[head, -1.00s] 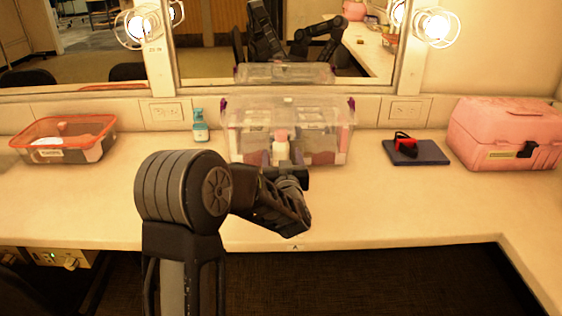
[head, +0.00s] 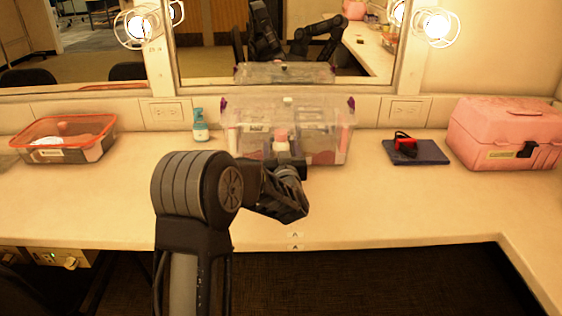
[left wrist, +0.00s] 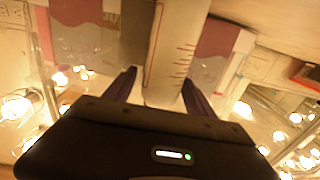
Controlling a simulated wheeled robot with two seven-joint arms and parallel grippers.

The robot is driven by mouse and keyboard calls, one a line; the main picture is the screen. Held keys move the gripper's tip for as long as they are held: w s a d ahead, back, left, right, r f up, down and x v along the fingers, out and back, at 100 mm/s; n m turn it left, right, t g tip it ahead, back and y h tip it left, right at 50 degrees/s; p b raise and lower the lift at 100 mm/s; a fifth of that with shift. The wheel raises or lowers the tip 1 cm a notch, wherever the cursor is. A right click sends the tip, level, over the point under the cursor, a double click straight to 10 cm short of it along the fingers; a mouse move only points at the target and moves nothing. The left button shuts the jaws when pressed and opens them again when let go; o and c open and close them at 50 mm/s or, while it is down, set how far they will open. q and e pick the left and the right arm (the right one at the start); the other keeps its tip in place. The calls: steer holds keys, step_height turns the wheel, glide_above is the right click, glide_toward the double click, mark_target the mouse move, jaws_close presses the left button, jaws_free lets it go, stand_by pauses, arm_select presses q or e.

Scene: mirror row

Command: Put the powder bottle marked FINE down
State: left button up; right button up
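The word FINE cannot be read. The bottle's base is hidden, so I cannot tell whether it touches the counter. My right gripper is not in view.
The clear box (head: 326,130) stands close behind the bottle. A teal bottle (head: 200,127) and an orange-rimmed bin (head: 88,153) are left. A dark blue pad (head: 430,154) bearing a red object (head: 405,143) and a pink case (head: 505,130) are right. The front counter (head: 380,205) is clear.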

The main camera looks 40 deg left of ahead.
arm_select(q)
jaws_close()
stand_by(0.5)
steer(key=shift+r, duration=0.15)
step_height(320, 180, up, 10)
steer(key=shift+f+p, duration=0.1)
steer(key=shift+p, duration=0.7)
